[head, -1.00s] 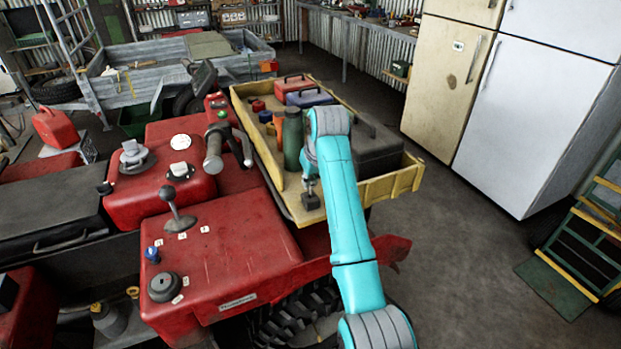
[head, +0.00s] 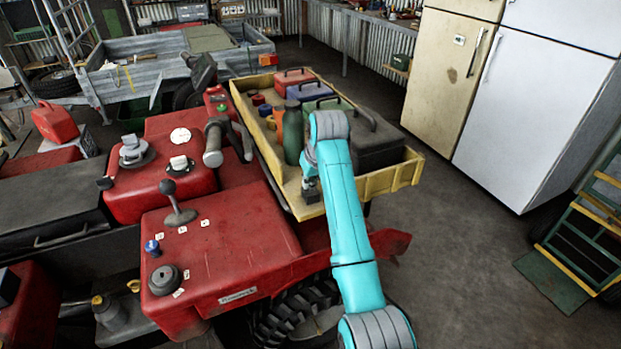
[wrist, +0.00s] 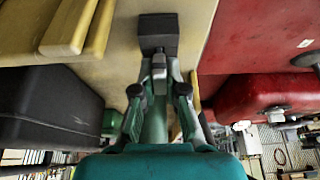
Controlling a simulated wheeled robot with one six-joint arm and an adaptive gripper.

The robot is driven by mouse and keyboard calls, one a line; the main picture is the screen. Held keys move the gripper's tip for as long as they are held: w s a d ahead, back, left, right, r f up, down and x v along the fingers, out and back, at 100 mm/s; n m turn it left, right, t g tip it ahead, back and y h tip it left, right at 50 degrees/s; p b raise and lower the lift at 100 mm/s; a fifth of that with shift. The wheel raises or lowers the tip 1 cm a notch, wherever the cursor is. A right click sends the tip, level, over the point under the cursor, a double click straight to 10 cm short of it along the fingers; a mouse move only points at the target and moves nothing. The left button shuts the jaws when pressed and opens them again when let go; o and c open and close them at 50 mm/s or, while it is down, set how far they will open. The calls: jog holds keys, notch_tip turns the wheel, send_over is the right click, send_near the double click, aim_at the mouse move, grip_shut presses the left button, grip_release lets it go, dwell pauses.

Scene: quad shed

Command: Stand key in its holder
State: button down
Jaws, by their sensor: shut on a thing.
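My gripper (head: 310,180) is at the near end of the yellow tray (head: 385,186), pointing down, with its wrist hiding part of it. In the wrist view its two fingers (wrist: 159,92) are shut on a small grey piece, which I take for the key (wrist: 159,67). A dark square block, which looks like the holder (wrist: 158,34), is right at the key's far end. The block also shows in the head view (head: 311,196), on the tray floor under my gripper. Whether the key's lower end is inside the block or only against it, I cannot tell.
A green bottle (head: 292,135) stands in the tray just behind my gripper. A dark grey case (head: 375,145) lies on the right, with several toolboxes behind. The red quad body (head: 225,250) is left of the tray. Open floor lies on the right.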

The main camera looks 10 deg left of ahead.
jog(key=shift+f, duration=0.25)
jog(key=c, duration=1.1)
grip_release()
jog(key=shift+c, duration=0.2)
